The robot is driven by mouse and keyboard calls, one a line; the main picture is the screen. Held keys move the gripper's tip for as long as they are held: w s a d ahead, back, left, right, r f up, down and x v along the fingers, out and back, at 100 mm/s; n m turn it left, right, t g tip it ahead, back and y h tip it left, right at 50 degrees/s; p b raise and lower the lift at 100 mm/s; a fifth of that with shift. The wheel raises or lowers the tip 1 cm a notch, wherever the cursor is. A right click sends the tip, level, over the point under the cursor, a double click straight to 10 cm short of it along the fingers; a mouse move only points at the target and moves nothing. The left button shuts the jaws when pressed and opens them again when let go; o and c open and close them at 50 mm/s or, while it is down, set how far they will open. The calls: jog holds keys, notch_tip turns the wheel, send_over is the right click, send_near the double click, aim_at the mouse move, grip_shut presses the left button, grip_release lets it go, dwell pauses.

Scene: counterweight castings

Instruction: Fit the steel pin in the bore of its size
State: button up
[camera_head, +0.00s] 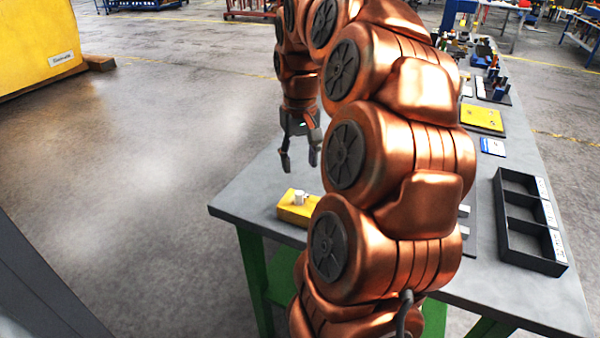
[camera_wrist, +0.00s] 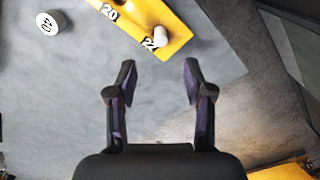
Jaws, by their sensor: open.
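A yellow block (camera_wrist: 135,14) lies on the grey table in the wrist view, with labels reading 20 and 22. A small pale steel-looking pin (camera_wrist: 160,36) stands at the end marked 22; I cannot tell whether it sits in a bore. The block (camera_head: 290,212) and the pale pin (camera_head: 298,197) also show in the head view, where my arm hides the block's right part. A pale round piece (camera_wrist: 47,22) with a dark number stands apart on the table, left of the block. My gripper (camera_wrist: 159,80) is open and empty, above the table and clear of the block.
A black compartment tray (camera_head: 508,222) stands on the table (camera_head: 545,295) at the right. A yellow plate (camera_head: 482,118) and a blue-and-white card (camera_head: 493,146) lie behind it. The table's left corner is near the block. Open floor lies left of the table.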

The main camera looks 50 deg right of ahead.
jog(key=shift+r, duration=0.85)
jog(key=shift+a, duration=0.1)
jog(key=s+a+f+n, duration=0.1)
jog(key=s+a+n, duration=0.1)
jog(key=a, duration=0.7)
jog(key=s+a+f+n, duration=0.2)
jog(key=a, duration=0.6)
jog(key=s+a+f+g+p, duration=0.1)
jog(key=s+a+f, duration=0.2)
jog(key=s+a, duration=0.2)
jog(key=s+a+f+n, duration=0.1)
jog(key=s+a+f, duration=0.2)
jog(key=s+a, duration=0.2)
jog(key=s, duration=0.3)
jog(key=shift+f+n+g+p, duration=0.3)
jog(key=shift+f+g+p, duration=0.05)
jog(key=shift+g, duration=0.05)
jog(key=shift+a, duration=0.1)
